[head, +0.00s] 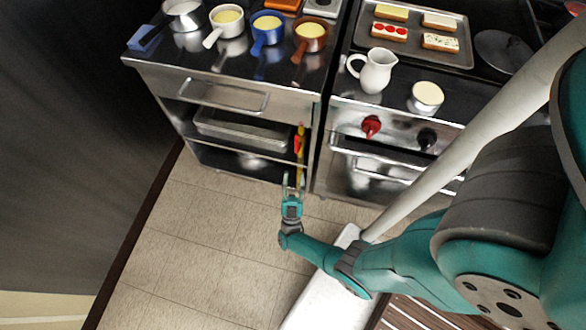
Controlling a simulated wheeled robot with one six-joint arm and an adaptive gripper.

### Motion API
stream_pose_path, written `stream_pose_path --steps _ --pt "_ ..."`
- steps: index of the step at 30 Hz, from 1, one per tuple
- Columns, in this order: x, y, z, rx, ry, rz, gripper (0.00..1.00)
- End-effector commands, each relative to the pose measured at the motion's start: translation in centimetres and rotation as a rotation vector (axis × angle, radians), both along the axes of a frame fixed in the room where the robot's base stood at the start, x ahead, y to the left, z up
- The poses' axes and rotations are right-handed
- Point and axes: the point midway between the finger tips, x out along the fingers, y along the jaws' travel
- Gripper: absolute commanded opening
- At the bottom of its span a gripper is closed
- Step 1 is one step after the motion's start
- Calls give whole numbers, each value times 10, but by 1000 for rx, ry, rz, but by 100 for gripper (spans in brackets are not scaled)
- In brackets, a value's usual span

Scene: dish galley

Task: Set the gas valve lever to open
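A yellow gas pipe (302,131) runs upright beside the right post of the left steel counter. A small red-orange lever (297,144) sits on it and looks roughly in line with the pipe, but it is too small to tell its exact angle. My gripper (293,176) is just below the lever, at the lower part of the pipe, with its fingers pointing up toward it in the picture. The two grey fingers look apart, with nothing seen held between them. Whether a finger touches the pipe cannot be told.
The left counter (150,68) carries several pans and a blue sponge (145,38); a steel tray (240,130) lies on its shelf. The stove at right has a red knob (371,126), a black knob (427,138) and a white jug (374,71). The tiled floor (205,235) is clear.

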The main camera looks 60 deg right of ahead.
Motion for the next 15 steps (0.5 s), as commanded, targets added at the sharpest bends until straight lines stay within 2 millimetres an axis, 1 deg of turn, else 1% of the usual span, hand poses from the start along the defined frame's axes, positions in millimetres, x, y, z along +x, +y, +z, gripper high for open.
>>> stream_pose_path --steps 1,6,10,15 --pt "-4 7 -1 1 2 6 39" --pt "-13 22 0 -1 1 4 39" --pt "-16 28 0 0 1 2 39" --pt "-19 31 0 0 1 1 39"
